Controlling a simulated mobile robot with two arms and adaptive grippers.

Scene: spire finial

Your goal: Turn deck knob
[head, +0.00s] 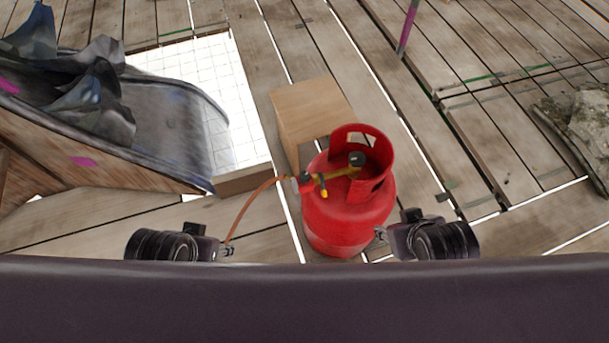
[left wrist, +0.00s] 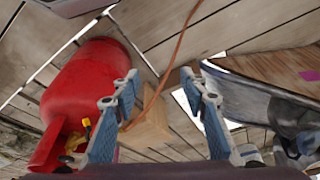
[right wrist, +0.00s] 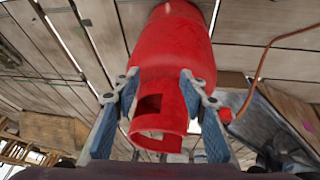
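A red gas cylinder (head: 345,210) with a round collar stands upright on the deck. My left gripper (head: 228,250) is open and empty, left of the cylinder. In the left wrist view its fingers (left wrist: 163,98) are wide apart, with the cylinder off to one side. My right gripper (head: 380,235) is open beside the cylinder's right side. In the right wrist view the collar shows between its fingers (right wrist: 157,88); contact cannot be told. The knob is hidden there.
A cardboard-coloured box (head: 308,105) stands behind the cylinder. A wooden structure with dark draped sheeting (head: 170,120) is at left, beside a bright gridded opening (head: 215,75). A rock (head: 585,125) lies at far right. Planks right of the cylinder are mostly clear.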

